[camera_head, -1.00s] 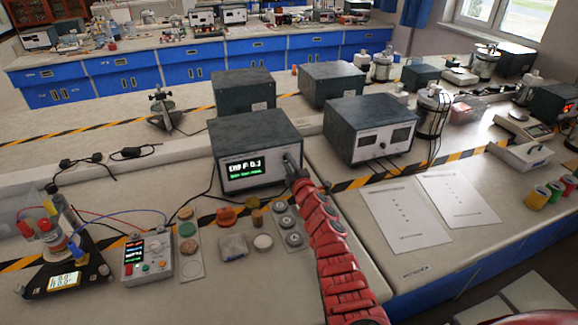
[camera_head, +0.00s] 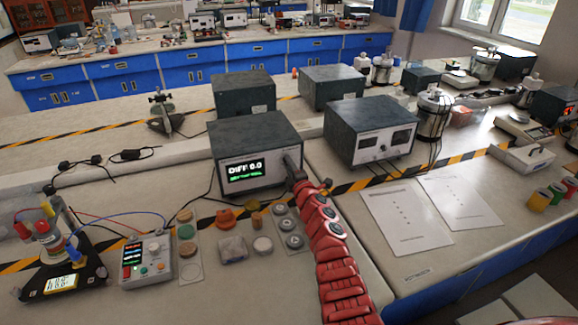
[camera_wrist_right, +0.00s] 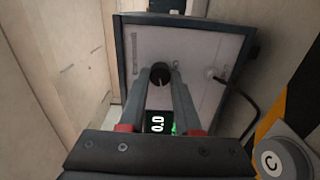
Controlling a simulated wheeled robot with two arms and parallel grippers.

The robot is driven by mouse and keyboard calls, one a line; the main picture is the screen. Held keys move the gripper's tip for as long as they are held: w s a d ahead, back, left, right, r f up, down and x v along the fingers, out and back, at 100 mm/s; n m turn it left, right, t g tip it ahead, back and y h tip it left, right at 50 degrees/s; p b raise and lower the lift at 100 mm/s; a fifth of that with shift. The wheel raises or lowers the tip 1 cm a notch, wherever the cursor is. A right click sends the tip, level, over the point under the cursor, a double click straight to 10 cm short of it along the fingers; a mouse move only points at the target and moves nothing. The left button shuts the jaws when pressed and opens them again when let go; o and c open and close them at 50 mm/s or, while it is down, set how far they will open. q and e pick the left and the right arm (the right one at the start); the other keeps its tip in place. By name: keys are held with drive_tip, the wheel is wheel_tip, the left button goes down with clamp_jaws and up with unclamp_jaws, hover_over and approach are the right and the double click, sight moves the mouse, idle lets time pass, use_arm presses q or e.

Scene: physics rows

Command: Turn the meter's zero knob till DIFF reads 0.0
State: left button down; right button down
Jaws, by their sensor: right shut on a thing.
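The meter is a dark box (camera_head: 257,131) with a pale front panel and a lit display (camera_head: 244,171). In the head view the display seems to read DIFF 0.0, with a smaller green line below. My right gripper (camera_head: 291,168) is at the right side of the meter's front. In the wrist view the dark round zero knob (camera_wrist_right: 160,73) sits between the two fingertips of my right gripper (camera_wrist_right: 161,78), shut on it. The fingers hide part of the display there. In the head view the gripper hides the knob. My left gripper is not in view.
A second box with a pale front (camera_head: 371,135) stands to the right, with paper sheets (camera_head: 405,221) before it. Several round pieces and a small control box (camera_head: 146,260) lie to the left. A lettered disc (camera_wrist_right: 280,163) shows at lower right in the wrist view.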

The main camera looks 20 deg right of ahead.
drive_tip(key=c, duration=0.6)
unclamp_jaws()
drive_tip(key=s+p, duration=0.4)
drive_tip(key=s, duration=1.3)
drive_tip(key=shift+s+d, duration=0.2)
drive_tip(key=shift+d, duration=0.1)
